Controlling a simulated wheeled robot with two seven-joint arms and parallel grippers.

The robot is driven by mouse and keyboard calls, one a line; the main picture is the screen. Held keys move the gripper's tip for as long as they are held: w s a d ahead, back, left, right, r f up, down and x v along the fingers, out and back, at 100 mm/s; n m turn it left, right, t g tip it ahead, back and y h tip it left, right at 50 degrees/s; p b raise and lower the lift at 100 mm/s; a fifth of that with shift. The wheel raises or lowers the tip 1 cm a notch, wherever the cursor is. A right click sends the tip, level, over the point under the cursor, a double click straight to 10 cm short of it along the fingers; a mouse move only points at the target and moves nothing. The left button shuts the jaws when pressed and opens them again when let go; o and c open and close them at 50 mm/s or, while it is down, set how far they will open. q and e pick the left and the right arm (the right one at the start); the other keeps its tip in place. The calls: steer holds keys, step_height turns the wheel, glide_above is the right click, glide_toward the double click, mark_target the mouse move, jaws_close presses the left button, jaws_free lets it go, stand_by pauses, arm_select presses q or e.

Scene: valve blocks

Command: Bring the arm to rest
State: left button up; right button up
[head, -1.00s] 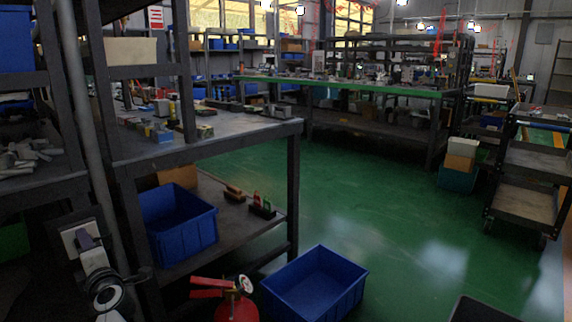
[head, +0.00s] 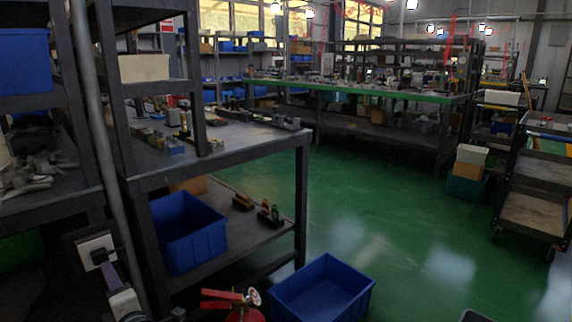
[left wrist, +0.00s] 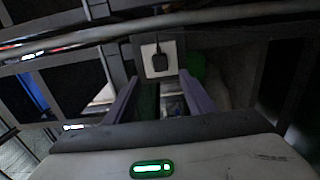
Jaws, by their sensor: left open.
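My left gripper (head: 109,273) is at the lower left in the head view, with a purple finger and part of the white wrist showing. In the left wrist view its two purple fingers (left wrist: 157,84) stand apart with nothing held between them. A white square plate with a dark frame (head: 95,250) is just beyond the fingertips. In the left wrist view the plate (left wrist: 149,62) has a black piece on its face. I cannot tell whether the fingers touch it. My right gripper is not in view.
A grey pole (head: 97,130) and dark shelving stand close to my left arm. A workbench (head: 222,150) holds a blue bin (head: 190,250) on its lower shelf. Another blue bin (head: 322,292) and a red extinguisher (head: 240,313) are on the floor.

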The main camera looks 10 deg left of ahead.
mark_target(101, 259)
arm_select(q)
steer(key=b+x, duration=0.1)
steer(key=x, duration=0.1)
steer(key=b+x, duration=0.2)
steer(key=x, duration=0.1)
steer(key=b+x, duration=0.1)
steer(key=x, duration=0.2)
steer(key=shift+a+f, duration=0.2)
steer(key=shift+f, duration=0.05)
steer(key=shift+b+x, duration=0.8)
steer(key=shift+x, duration=0.15)
steer(key=shift+w+r, duration=0.15)
steer(key=shift+r, duration=0.05)
steer(key=shift+s+d+f, duration=0.15)
steer(key=shift+s+d, duration=0.25)
steer(key=shift+b, duration=0.45)
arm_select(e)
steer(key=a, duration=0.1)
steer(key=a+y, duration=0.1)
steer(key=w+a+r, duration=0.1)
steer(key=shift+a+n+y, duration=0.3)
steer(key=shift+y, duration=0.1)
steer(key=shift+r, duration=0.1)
